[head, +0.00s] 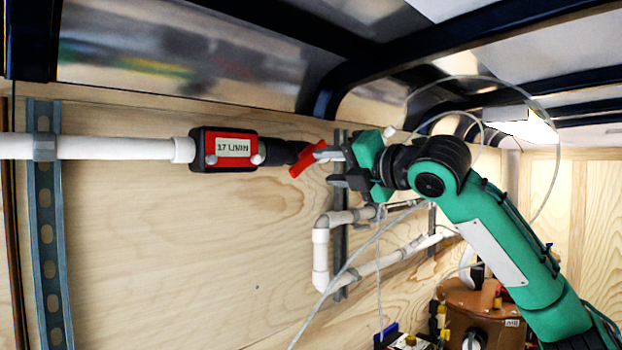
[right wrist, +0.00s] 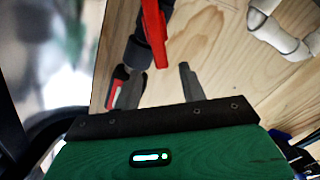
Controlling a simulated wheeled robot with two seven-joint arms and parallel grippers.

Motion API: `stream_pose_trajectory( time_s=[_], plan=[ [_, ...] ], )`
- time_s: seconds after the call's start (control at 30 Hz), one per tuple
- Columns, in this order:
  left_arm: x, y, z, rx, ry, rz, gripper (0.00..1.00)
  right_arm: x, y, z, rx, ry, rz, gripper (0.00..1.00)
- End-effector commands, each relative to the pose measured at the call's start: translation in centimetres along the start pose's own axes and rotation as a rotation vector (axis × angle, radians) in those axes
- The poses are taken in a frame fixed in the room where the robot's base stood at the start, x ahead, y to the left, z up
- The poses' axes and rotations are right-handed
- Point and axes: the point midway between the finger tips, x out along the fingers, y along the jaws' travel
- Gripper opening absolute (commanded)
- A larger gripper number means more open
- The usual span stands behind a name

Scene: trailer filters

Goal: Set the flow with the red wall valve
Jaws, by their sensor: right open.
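The red valve handle (head: 306,159) sits tilted on a black valve body (head: 280,152) in the white pipe along the wall. Left of it, a red flow meter (head: 228,148) has a display that seems to read 17 L/MIN. My right gripper (head: 330,167) is open, coming from the right, with its fingertips right at the handle. I cannot tell whether they touch it. In the right wrist view, the red handle (right wrist: 155,32) shows ahead of the gripper (right wrist: 162,75), and part of the meter (right wrist: 117,90) shows at left. My left gripper is out of view.
White pipes (head: 321,250) bend along the plywood wall below my right gripper. A perforated metal strut (head: 48,220) stands at left. A brown tank (head: 480,300) with fittings stands at lower right. Thin clear tubing loops around my right arm. Dark beams cross overhead.

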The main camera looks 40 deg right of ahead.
Motion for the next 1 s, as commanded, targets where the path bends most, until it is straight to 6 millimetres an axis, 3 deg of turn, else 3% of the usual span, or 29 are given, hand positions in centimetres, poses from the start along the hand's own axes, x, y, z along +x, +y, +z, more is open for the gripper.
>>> stream_pose_trajectory(
  time_s=[0.1, 0.3, 1.0],
  plan=[
    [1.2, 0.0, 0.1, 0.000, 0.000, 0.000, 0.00, -2.5, -0.2, -0.1, -0.002, -0.002, 0.001, 0.42],
    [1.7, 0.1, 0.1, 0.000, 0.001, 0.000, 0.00, -4.7, -0.1, -0.1, 0.000, -0.001, 0.000, 0.42],
    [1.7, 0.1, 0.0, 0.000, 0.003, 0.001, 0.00, -5.2, 0.0, 0.0, 0.000, 0.001, -0.001, 0.42]
  ],
)
